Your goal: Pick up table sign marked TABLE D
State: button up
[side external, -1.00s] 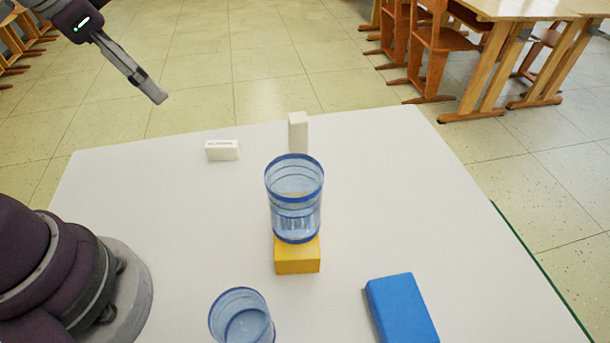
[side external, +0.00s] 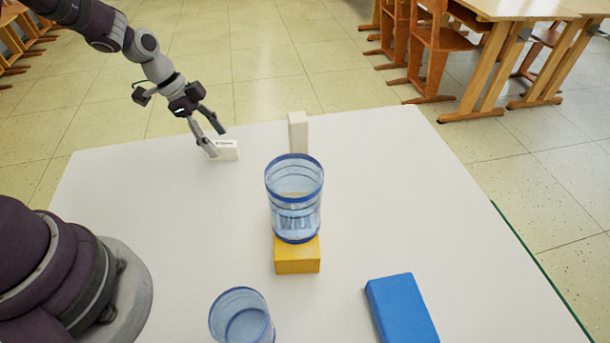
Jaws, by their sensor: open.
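A small white block-shaped sign (side external: 229,151) with dark lettering, too small to read, stands near the far left edge of the white table. My gripper (side external: 217,143) is open and low at this sign, with one finger in front of its left part and the other at its back. The near finger hides the sign's left end. I cannot tell whether the fingers touch it. A taller white block (side external: 298,132) stands upright to its right; no lettering shows on it.
A clear blue cup (side external: 294,190) stands on a yellow block (side external: 297,261) mid-table. Another blue cup (side external: 241,318) is at the front, and a blue block (side external: 402,308) lies front right. The white table (side external: 150,200) is bare on the left.

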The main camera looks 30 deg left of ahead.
jog(key=shift+x, duration=1.15)
jog(key=c, duration=0.9)
